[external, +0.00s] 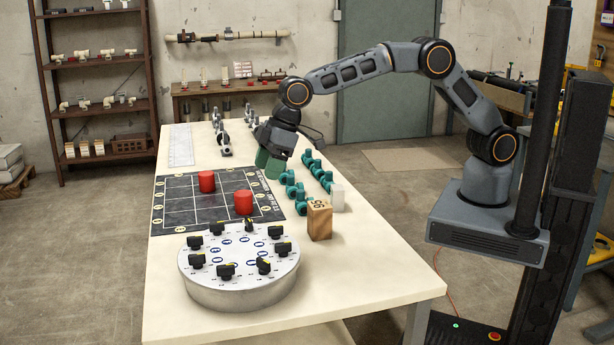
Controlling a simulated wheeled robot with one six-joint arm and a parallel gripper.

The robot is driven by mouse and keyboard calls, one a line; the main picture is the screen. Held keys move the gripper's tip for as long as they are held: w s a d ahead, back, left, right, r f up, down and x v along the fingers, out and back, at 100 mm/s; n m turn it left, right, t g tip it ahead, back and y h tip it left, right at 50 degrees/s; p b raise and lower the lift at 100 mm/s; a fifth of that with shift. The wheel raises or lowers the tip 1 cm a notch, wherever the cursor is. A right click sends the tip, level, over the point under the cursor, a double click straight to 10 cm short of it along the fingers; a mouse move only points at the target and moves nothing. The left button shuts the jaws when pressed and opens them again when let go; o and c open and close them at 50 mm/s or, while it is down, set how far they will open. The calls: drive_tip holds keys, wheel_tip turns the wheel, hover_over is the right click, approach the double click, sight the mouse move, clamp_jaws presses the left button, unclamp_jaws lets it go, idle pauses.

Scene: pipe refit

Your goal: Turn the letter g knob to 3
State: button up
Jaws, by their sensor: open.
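A round grey drum (240,290) stands at the front of the table, with a pale top and a ring of several black knobs with yellow marks, such as a front knob (226,271). Blue oval labels sit inside the ring. The letters and numbers are too small to read, so I cannot tell which knob is g. My gripper (268,157) is open and points down near the board's far right corner, well behind the drum and touching no knob.
A dark grid board (180,214) with red cylinders (243,202) lies behind the drum. Teal valves (291,190), a white block (338,197) and a wooden block (319,220) stand along the right. Grey fittings (224,145) stand farther back. The front right tabletop is clear.

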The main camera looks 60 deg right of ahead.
sight(249, 218)
drive_tip(key=p+x, duration=0.2)
drive_tip(key=x, duration=1.1)
drive_tip(key=shift+a+f, duration=0.1)
drive_tip(key=shift+a, duration=0.05)
drive_tip(key=c, duration=0.9)
